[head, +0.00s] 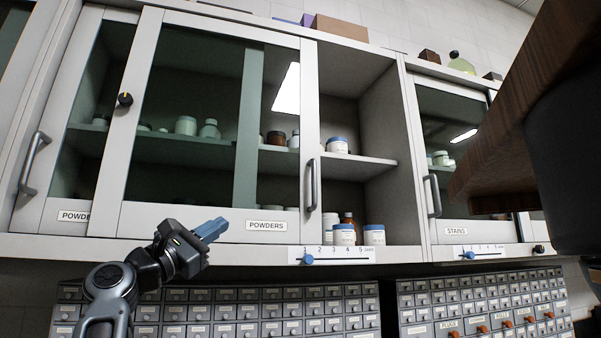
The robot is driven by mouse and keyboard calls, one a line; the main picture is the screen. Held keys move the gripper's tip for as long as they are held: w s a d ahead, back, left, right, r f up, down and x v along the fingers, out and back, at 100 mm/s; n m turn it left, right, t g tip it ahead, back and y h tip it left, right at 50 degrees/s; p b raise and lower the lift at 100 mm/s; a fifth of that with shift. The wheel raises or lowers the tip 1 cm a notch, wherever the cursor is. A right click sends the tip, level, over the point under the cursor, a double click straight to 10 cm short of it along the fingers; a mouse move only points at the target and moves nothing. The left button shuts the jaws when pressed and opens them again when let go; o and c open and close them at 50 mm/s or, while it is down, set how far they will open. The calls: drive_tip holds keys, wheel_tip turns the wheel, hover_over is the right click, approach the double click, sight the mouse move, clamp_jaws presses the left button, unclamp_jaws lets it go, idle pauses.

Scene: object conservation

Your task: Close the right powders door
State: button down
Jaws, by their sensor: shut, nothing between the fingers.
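The right powders door (307,120) is a grey-framed sliding glass panel with a vertical bar handle (311,185) on its right edge and a POWDERS label (266,226) below the glass. It sits slid to the left, so the right part of the powders cabinet (381,190) stands open, with white, blue-lidded jars (338,145) inside. The left powders door (32,205) partly overlaps it and has its own handle (34,163). My gripper (212,229) is shut and empty, in front of the door's lower frame, left of the label and well left of the right handle.
A scale strip (345,255) with a blue slider knob (308,259) runs under the opening. The stains cabinet (460,150) stands to the right. Small labelled drawers (230,312) fill the space below. A dark wooden thing (510,110) blocks the upper right view.

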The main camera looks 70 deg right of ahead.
drive_tip(key=s+d+r+m+t+y, duration=0.1)
drive_tip(key=s+d+r+m+y, duration=0.15)
drive_tip(key=r, duration=0.35)
drive_tip(key=s+d+r+m+t+y, duration=0.1)
drive_tip(key=d+r+m, duration=0.1)
drive_tip(key=r+m, duration=0.25)
drive_tip(key=s+d+r+m+y, duration=0.1)
drive_tip(key=d+r+m+y, duration=0.1)
drive_tip(key=r, duration=0.5)
drive_tip(key=p, duration=0.3)
approach(295, 163)
drive_tip(key=shift+m+t+y, duration=0.25)
drive_tip(key=shift+m+t, duration=0.15)
drive_tip(key=s+d, duration=0.2)
drive_tip(key=d, duration=0.1)
drive_tip(key=s+d+f, duration=0.1)
drive_tip(key=shift+d, duration=0.15)
drive_tip(key=shift+s+d, duration=0.2)
drive_tip(key=shift+s, duration=0.3)
drive_tip(key=shift+s+d, duration=0.2)
drive_tip(key=shift+s, duration=0.35)
drive_tip(key=shift+s+d+f, duration=0.1)
drive_tip(key=shift+s+d, duration=0.3)
drive_tip(key=shift+s, duration=0.25)
